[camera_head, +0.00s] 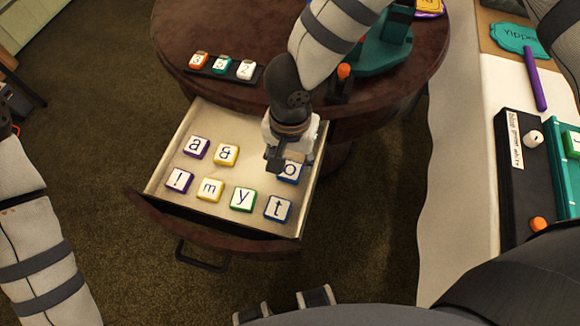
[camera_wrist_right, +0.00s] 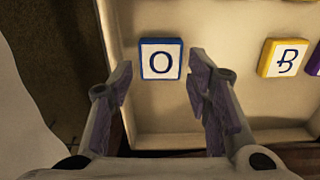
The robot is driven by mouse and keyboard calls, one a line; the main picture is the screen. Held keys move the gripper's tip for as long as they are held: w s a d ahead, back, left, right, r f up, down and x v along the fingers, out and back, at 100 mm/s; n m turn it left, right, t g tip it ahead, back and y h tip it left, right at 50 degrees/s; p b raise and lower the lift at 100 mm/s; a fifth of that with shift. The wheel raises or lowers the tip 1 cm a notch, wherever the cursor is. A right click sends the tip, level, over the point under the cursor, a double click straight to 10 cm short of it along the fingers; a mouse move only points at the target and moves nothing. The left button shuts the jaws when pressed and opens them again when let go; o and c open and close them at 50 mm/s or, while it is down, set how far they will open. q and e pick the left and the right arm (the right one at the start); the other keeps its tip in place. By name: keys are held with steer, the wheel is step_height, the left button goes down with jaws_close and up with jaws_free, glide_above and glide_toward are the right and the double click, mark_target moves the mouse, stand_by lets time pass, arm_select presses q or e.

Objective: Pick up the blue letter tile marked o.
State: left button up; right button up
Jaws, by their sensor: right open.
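The blue-edged tile marked o (camera_head: 290,171) lies face up in the open drawer (camera_head: 160,176), near its right side and partly hidden by my right gripper (camera_head: 277,160). In the right wrist view the o tile (camera_wrist_right: 160,59) shows whole. There my right gripper (camera_wrist_right: 159,84) is open, its two fingers apart on the left and right of the tile's near edge. Nothing is held between them. My left arm shows at the left of the head view, but its gripper is not clearly seen.
The round table (camera_head: 190,40) carries a black number rack (camera_head: 222,71). The drawer's walls surround the tiles.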

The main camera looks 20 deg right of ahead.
mark_target(290, 170)
step_height(290, 170, down, 3)
steer(key=shift+f, duration=0.15)
steer(key=shift+w, duration=0.1)
steer(key=c, duration=0.6)
